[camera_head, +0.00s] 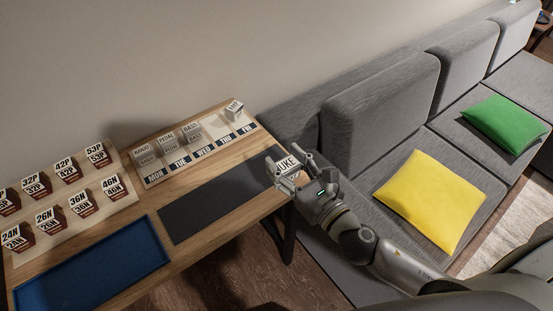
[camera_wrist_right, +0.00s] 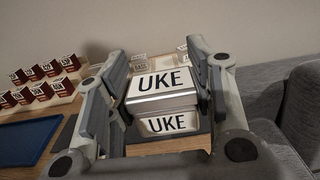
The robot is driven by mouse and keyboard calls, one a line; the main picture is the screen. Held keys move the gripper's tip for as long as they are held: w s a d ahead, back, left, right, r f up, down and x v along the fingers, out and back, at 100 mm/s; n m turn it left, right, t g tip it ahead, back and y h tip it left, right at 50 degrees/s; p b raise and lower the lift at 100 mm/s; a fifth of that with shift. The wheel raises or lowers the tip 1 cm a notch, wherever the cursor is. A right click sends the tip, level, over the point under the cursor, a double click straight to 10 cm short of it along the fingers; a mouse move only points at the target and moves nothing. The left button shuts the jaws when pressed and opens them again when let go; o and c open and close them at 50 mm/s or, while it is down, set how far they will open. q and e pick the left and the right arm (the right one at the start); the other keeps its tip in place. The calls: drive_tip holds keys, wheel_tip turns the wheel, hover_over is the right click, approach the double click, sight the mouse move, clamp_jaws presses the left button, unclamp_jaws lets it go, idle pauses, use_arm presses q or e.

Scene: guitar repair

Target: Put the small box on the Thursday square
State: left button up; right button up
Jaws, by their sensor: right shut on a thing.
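The small box (camera_head: 287,163) is pale with a black "UKE" label on its lid and front. My right gripper (camera_wrist_right: 161,102) is shut on it, with one finger on each side. In the head view it is held up at the table's right end, to the right of the dark mat. The Thursday square (camera_head: 215,122), above the "THU" label on the white day board, is bare. It lies left of and beyond my right gripper (camera_head: 291,168). My left gripper is not in view.
On the day board (camera_head: 211,150), banjo (camera_head: 143,157), pedal (camera_head: 168,142) and bass (camera_head: 192,133) boxes stand over Mon, Tue and Wed, and another box (camera_head: 234,110) over Fri. A dark mat (camera_head: 215,205), blue tray (camera_head: 90,268) and tag rack (camera_head: 122,204) share the table. A grey sofa (camera_head: 375,110) stands right.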

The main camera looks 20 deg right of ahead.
drive_tip(key=shift+w+a+r+y, duration=0.1)
drive_tip(key=shift+w+a+y, duration=0.05)
drive_tip(key=shift+w+y, duration=0.15)
drive_tip(key=shift+w, duration=0.35)
drive_tip(key=w+f, duration=0.3)
drive_tip(key=w, duration=0.1)
drive_tip(key=w+d+f+b, duration=0.1)
drive_tip(key=w+f, duration=0.1)
drive_tip(key=w, duration=0.2)
drive_tip(key=w+d+f+b, duration=0.1)
drive_tip(key=w+f, duration=0.2)
drive_tip(key=w, duration=0.1)
drive_tip(key=shift+d+f, duration=0.1)
drive_tip(key=shift+f, duration=0.25)
drive_tip(key=shift+w+f, duration=0.1)
drive_tip(key=shift+f, duration=0.05)
drive_tip(key=shift+w+d+f+b, duration=0.1)
drive_tip(key=shift+w+f+b, duration=0.15)
drive_tip(key=shift+f+b, duration=0.5)
drive_tip(key=shift+w+f+b, duration=0.2)
drive_tip(key=shift+f, duration=0.9)
